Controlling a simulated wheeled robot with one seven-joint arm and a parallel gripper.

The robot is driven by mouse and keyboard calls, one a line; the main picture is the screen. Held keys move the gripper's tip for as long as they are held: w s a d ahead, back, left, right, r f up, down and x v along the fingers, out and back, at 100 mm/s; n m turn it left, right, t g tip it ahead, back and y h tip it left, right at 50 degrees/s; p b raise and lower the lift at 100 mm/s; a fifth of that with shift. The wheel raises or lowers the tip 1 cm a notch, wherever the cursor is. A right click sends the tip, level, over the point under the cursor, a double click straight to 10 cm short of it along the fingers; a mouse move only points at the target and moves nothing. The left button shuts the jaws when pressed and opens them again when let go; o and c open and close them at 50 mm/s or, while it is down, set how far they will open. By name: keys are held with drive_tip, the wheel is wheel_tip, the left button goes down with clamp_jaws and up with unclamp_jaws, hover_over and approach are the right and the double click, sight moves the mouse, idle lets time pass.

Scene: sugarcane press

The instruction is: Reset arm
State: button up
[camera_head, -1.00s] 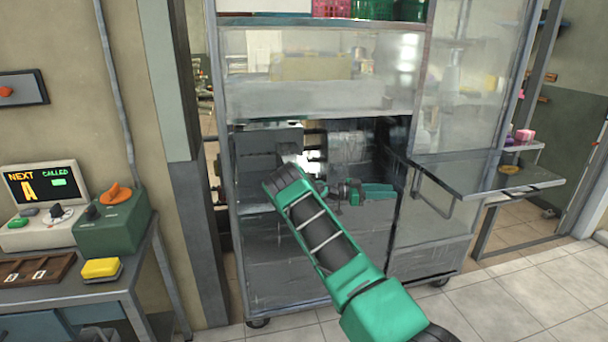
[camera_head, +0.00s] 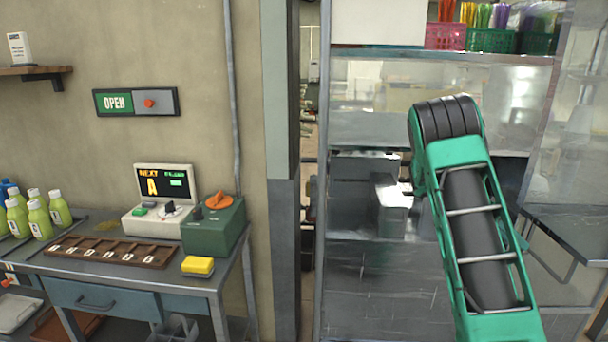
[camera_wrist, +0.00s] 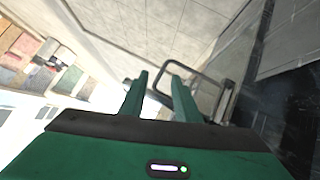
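My gripper (camera_wrist: 160,82) shows in the wrist view with its two green fingers apart and nothing visible between them. In the head view, my green and black arm rises at the right, its bent joint in front of the press cabinet (camera_head: 375,275); my gripper is not visible there. The wrist view is tilted and shows pale floor tiles (camera_wrist: 180,30) beyond the fingers, with a dark glossy panel at the right.
A side table at left holds a green control box (camera_head: 213,228), a display unit (camera_head: 163,181), a yellow block (camera_head: 197,266), a brown slotted tray (camera_head: 112,251) and several green bottles (camera_head: 60,207). An OPEN sign (camera_head: 117,103) hangs on the wall. A grey folding shelf (camera_head: 580,230) juts out at right.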

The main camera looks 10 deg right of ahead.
drive_tip(key=s+a+r+n+t+y, duration=0.1)
drive_tip(key=s+a+n+t+y, duration=0.1)
drive_tip(key=s+a, duration=0.6)
drive_tip(key=s+a+n+t+y, duration=0.2)
drive_tip(key=s+a+n+y, duration=0.2)
drive_tip(key=a, duration=1)
drive_tip(key=s+a+r+n+t+y, duration=0.1)
drive_tip(key=s+a+n+t+y, duration=0.1)
drive_tip(key=s+a+n, duration=0.5)
drive_tip(key=s+a, duration=0.5)
drive_tip(key=s, duration=0.1)
drive_tip(key=shift+r+n+y, duration=0.3)
drive_tip(key=shift+r+y, duration=0.05)
drive_tip(key=shift+y, duration=0.05)
drive_tip(key=shift+s, duration=0.15)
